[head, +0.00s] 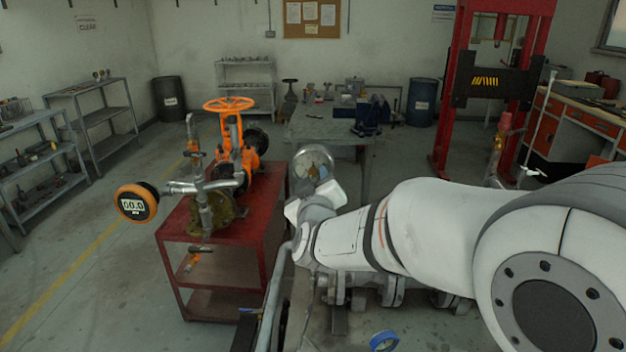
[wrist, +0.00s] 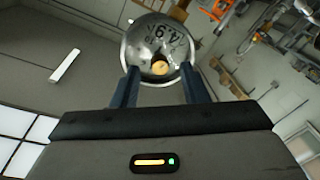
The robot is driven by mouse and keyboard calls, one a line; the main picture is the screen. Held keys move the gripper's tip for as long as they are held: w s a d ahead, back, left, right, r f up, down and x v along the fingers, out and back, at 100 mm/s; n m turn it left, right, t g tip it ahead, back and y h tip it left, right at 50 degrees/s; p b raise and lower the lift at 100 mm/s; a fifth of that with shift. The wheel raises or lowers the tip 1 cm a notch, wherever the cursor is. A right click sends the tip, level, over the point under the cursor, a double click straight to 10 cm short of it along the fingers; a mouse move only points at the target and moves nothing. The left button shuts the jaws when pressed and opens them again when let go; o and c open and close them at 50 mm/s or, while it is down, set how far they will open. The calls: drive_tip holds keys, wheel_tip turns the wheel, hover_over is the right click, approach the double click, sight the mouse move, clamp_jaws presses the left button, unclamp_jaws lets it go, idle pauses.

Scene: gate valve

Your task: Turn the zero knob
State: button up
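A round silver gauge face (wrist: 157,42) fills the top middle of the wrist view, with dark markings that look upside down. A small brass knob (wrist: 160,68) sits at its lower middle. My gripper (wrist: 161,82) is open, its two dark fingers on either side of the knob with a visible gap on both sides. I cannot tell how deep the fingertips reach. In the head view the round gauge (head: 314,158) shows just beyond the end of my arm; the fingers and knob cannot be made out there.
A red cart (head: 175,225) at left carries an orange valve with a handwheel (head: 229,104) and a digital gauge (head: 137,203) reading 00.0. Flanged pipework (head: 360,290) lies below my arm. A grey workbench (head: 330,125) stands behind.

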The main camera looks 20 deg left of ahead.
drive_tip(key=b+v, duration=0.1)
drive_tip(key=v, duration=0.5)
drive_tip(key=s+d+f+m+g+h, duration=0.1)
drive_tip(key=s+d+f+m+g, duration=0.2)
drive_tip(key=d, duration=0.6)
drive_tip(key=s+d+f+m+g+h, duration=0.1)
drive_tip(key=d+f+g, duration=0.3)
drive_tip(key=d, duration=0.4)
drive_tip(key=s+d+f+m+g+h, duration=0.2)
drive_tip(key=s+d+f+m+g, duration=0.1)
drive_tip(key=s+d, duration=0.5)
drive_tip(key=s+d+f+m+g+h, duration=0.2)
drive_tip(key=s+d+f+m+g, duration=0.1)
drive_tip(key=s+d, duration=0.5)
drive_tip(key=shift+m+g, duration=0.3)
drive_tip(key=shift+g, duration=0.1)
drive_tip(key=shift+a, duration=0.1)
drive_tip(key=shift+c, duration=0.4)
